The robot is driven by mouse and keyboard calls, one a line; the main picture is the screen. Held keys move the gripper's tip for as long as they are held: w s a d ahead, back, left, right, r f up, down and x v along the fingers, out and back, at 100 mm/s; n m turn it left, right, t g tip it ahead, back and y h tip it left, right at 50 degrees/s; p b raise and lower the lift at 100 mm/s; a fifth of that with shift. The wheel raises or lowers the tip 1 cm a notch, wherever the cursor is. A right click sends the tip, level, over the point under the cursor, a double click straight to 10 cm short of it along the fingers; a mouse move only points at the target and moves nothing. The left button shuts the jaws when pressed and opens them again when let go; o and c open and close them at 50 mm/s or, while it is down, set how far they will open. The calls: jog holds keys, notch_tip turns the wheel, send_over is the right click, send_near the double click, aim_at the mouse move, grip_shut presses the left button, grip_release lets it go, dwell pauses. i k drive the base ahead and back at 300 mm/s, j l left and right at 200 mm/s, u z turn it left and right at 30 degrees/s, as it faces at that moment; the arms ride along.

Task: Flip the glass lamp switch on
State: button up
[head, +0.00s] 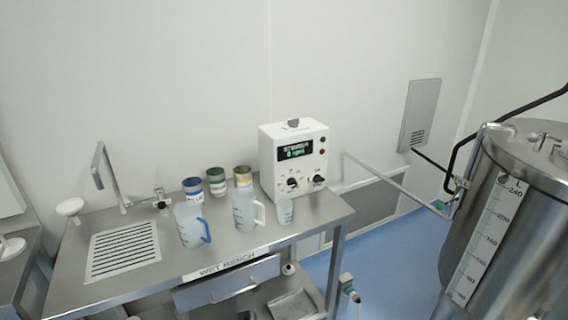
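I cannot pick out a switch marked for the glass lamp. A steel tank (515,210) stands at the right, cut off by the picture edge, with small fittings (545,143) on its lid; they are too small to tell apart. Whether any of these is the lamp switch cannot be told. My gripper is not in view.
The steel wet bench (315,218) bears jugs (245,210), a small beaker (285,211), several tins (216,181) and a drain grate (122,250). A steel pipe (390,183) runs between bench and tank. Blue floor (400,265) is partly clear there. A grey panel (418,115) hangs on the wall.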

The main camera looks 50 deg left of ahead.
aim_at(292, 122)
jog(key=u, duration=1.75)
